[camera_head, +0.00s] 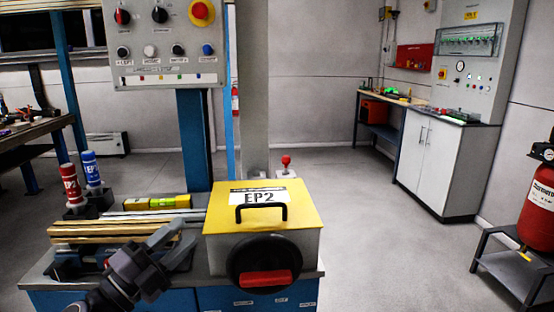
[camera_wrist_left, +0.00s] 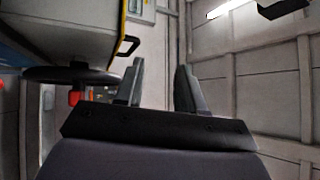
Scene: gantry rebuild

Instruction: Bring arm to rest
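My left gripper (camera_head: 182,240) comes in from the bottom left of the head view, above the front left part of the workbench (camera_head: 310,275) and left of the yellow-topped EP2 box (camera_head: 304,212). In the left wrist view my left gripper (camera_wrist_left: 157,78) has its two fingers apart with nothing between them. My right arm and gripper are not in view.
The EP2 box carries a black wheel with a red grip (camera_head: 265,278). Long bars (camera_head: 115,229), a yellow level (camera_head: 163,201), and red (camera_head: 70,184) and blue (camera_head: 91,169) bottles are on the bench. A control panel (camera_head: 165,45) stands above.

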